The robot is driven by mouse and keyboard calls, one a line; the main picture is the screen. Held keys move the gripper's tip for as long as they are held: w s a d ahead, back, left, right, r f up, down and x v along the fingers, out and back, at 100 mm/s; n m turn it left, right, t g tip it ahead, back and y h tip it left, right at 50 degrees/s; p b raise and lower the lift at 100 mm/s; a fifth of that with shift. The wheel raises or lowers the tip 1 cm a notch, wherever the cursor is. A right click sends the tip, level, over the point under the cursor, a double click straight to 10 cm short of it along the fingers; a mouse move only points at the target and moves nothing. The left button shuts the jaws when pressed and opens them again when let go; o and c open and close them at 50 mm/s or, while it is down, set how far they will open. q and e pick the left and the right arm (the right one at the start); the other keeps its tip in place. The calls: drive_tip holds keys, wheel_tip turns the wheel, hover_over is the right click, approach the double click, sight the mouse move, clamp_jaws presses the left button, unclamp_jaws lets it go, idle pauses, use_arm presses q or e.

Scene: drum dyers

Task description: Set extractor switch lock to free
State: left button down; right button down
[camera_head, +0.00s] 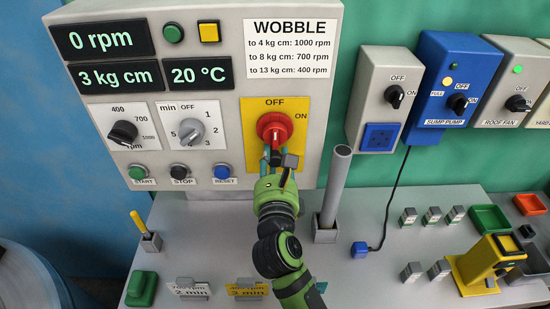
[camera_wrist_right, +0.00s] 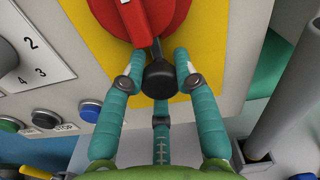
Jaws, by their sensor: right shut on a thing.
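The extractor switch is a red rotary knob (camera_head: 274,128) on a yellow plate (camera_head: 295,105) marked OFF at the top and ON at the right. It also shows in the right wrist view (camera_wrist_right: 140,15), with a red bar pointing down from it. A black rounded piece (camera_wrist_right: 160,79) hangs at the bar's lower end and looks like the lock. My right gripper (camera_head: 272,158) is below the knob, its teal fingers (camera_wrist_right: 158,72) closed around the black piece. The fingers hide part of it, and I cannot read a lock position. My left gripper is not in view.
A selector dial (camera_head: 191,131) and a blue RESET button (camera_head: 222,171) sit left of the yellow plate. A grey upright tube (camera_head: 333,190) stands right of my arm. A yellow device (camera_head: 487,265) stands at right.

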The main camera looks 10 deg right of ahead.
wheel_tip(320, 180, down, 2)
drive_tip(key=shift+f+b, duration=0.15)
drive_tip(key=shift+b, duration=0.35)
drive_tip(key=c, duration=1.2)
unclamp_jaws()
drive_tip(key=shift+s, duration=0.2)
drive_tip(key=s+a, duration=0.2)
drive_tip(key=s, duration=0.9)
drive_tip(key=shift+s+a, duration=0.2)
